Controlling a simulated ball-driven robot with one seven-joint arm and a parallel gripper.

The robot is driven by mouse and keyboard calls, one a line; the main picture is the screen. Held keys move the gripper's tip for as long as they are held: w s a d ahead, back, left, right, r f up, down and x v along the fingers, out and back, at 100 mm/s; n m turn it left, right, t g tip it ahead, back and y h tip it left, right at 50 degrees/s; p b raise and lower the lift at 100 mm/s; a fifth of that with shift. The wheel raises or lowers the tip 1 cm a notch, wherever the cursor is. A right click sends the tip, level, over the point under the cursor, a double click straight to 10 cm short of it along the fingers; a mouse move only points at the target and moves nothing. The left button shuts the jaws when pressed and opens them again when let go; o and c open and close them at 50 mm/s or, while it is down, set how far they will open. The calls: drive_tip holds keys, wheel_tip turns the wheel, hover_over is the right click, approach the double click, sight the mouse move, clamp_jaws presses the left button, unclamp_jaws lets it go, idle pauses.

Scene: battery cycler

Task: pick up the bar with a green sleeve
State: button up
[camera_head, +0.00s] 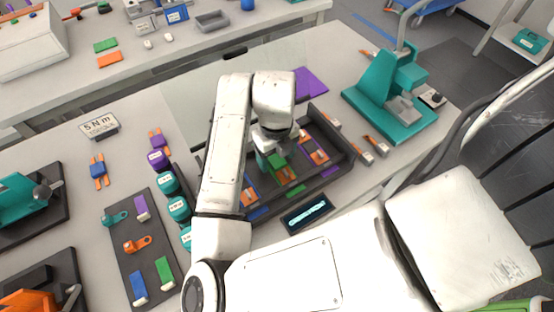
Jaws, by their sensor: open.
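A dark tray (348,153) stands on the table in the middle of the camera_head view. In its middle compartment lies a bar with a green sleeve (284,174) and orange ends. My gripper (272,162) points down over the tray at the far end of this bar. A teal finger shows beside the bar, and the gripper is open. I cannot tell whether it touches the bar. My wrist and gripper hide part of the bar's far end.
A purple-sleeved bar (316,152) lies to the right in the tray, and a blue-sleeved bar (247,193) to the left, partly behind my arm. A teal press (385,95) stands right. Teal weights (178,209) stand left.

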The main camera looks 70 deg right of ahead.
drive_tip(key=shift+c, duration=0.3)
drive_tip(key=c, duration=1.2)
drive_tip(key=shift+o, duration=0.2)
drive_tip(key=shift+r, duration=0.1)
